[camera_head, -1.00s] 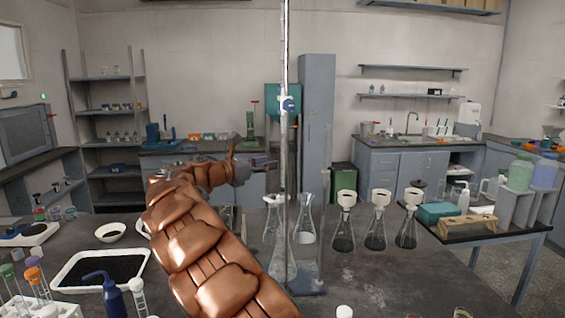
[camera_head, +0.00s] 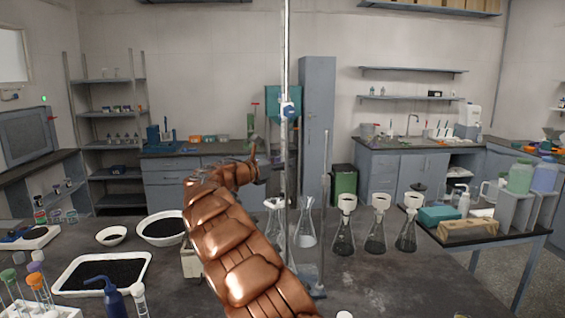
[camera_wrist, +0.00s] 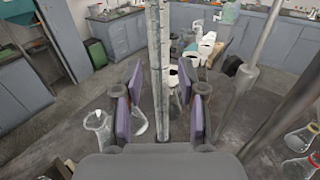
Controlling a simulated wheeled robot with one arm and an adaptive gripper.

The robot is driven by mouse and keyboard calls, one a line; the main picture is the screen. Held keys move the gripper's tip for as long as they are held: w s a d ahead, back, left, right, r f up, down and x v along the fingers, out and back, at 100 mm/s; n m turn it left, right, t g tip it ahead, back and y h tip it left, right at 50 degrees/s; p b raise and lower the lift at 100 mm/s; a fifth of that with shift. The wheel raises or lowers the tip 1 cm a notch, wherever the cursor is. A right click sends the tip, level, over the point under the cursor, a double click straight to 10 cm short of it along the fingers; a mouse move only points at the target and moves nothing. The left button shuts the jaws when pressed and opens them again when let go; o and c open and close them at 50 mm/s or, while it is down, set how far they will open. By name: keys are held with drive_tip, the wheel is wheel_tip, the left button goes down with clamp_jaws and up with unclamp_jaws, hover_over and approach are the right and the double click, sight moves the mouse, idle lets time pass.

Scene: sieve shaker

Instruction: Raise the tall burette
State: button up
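The tall burette (camera_head: 287,50) is a clear, narrow upright tube rising from the middle of the dark bench to the top of the head view. A blue-and-white clamp (camera_head: 289,111) sits on it at mid-height. In the wrist view the burette (camera_wrist: 157,45) stands upright between the two purple-padded fingers of my gripper (camera_wrist: 160,88). The fingers are apart, with gaps on both sides of the tube. In the head view my gripper (camera_head: 266,168) is just left of the burette, below the clamp, its fingers partly hidden.
A thin metal rod (camera_head: 325,190) stands right of the burette. Glass flasks stand around its base, and funnel-topped flasks (camera_head: 345,225) are to the right. A tray of dark grains (camera_head: 72,292) and a white bowl (camera_head: 112,236) are at left. The front right bench is clear.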

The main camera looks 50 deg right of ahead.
clamp_jaws()
idle(0.3)
drive_tip(key=shift+r, duration=0.15)
wheel_tip(320, 180, up, 8)
drive_tip(key=p, duration=0.7)
drive_tip(key=shift+f, duration=0.25)
drive_tip(key=shift+c, duration=1.1)
unclamp_jaws()
drive_tip(key=shift+a, duration=0.1)
drive_tip(key=shift+o, duration=1.1)
drive_tip(key=shift+f, duration=0.1)
